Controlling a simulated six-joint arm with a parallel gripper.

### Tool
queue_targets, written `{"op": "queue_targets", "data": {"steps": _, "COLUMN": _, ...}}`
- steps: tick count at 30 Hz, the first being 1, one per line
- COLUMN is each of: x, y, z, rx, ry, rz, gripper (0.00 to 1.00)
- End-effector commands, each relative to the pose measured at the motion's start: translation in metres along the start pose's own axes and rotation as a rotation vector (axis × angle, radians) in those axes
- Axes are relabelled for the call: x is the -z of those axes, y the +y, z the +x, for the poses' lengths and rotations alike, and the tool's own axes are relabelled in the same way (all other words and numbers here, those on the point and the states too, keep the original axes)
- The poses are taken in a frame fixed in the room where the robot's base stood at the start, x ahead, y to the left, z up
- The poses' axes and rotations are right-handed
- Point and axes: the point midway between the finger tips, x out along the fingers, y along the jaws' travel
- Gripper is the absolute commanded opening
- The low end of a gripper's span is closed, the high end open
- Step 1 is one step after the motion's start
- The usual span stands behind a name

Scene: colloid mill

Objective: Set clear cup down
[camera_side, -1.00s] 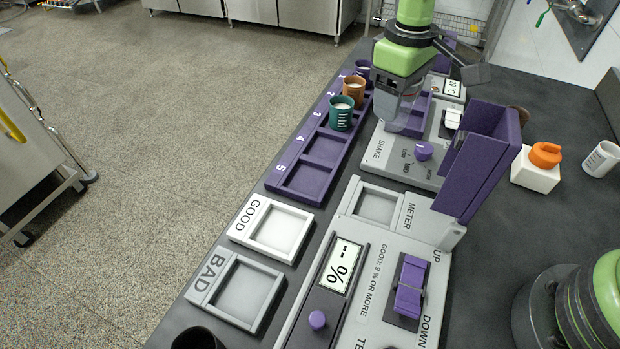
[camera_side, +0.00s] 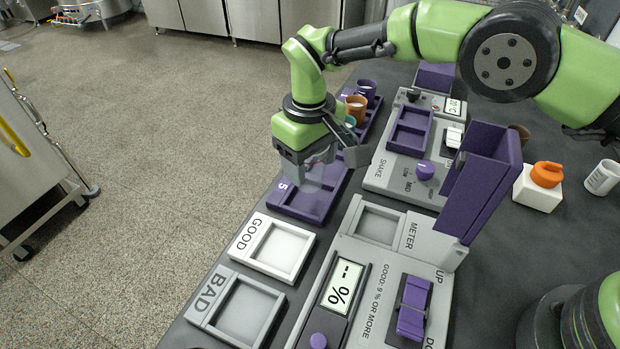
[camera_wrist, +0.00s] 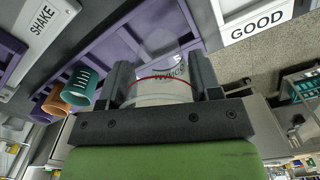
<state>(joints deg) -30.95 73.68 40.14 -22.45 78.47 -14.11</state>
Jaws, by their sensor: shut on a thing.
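The clear cup (camera_wrist: 163,90) is see-through with a red line and faint markings. In the wrist view it sits between the two dark fingers of my gripper (camera_wrist: 162,85), which are shut on it. In the side view my gripper (camera_side: 318,168) is over the purple numbered rack (camera_side: 305,203), near the slots marked 4 and 5. The clear cup (camera_side: 316,179) shows only faintly there, partly covered by the gripper. I cannot tell whether its base touches the rack.
A teal cup (camera_wrist: 80,86), an orange cup (camera_side: 355,108) and a purple cup (camera_side: 367,92) stand in the rack's farther slots. The GOOD tray (camera_side: 282,250) and BAD tray (camera_side: 243,313) are empty. A tall purple holder (camera_side: 488,180) stands at right.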

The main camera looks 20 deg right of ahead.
Motion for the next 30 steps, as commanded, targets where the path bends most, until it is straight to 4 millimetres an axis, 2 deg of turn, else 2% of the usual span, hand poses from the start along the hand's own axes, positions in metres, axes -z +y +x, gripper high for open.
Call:
{"op": "queue_targets", "data": {"steps": 6, "x": 0.000, "y": 0.000, "z": 0.030, "rx": -0.001, "ry": -0.002, "rz": -0.001, "gripper": 0.36}}
{"op": "queue_targets", "data": {"steps": 9, "x": 0.000, "y": 0.000, "z": 0.039, "rx": 0.000, "ry": -0.001, "rz": 0.001, "gripper": 0.36}}
{"op": "queue_targets", "data": {"steps": 20, "x": 0.000, "y": 0.000, "z": 0.043, "rx": 0.000, "ry": 0.001, "rz": 0.000, "gripper": 0.36}}
{"op": "queue_targets", "data": {"steps": 21, "x": 0.000, "y": 0.000, "z": 0.043, "rx": 0.000, "ry": 0.001, "rz": 0.000, "gripper": 0.60}}
{"op": "queue_targets", "data": {"steps": 24, "x": 0.000, "y": 0.000, "z": 0.043, "rx": 0.000, "ry": 0.001, "rz": 0.000, "gripper": 0.83}}
{"op": "queue_targets", "data": {"steps": 30, "x": 0.000, "y": 0.000, "z": 0.043, "rx": 0.000, "ry": 0.001, "rz": 0.000, "gripper": 0.84}}
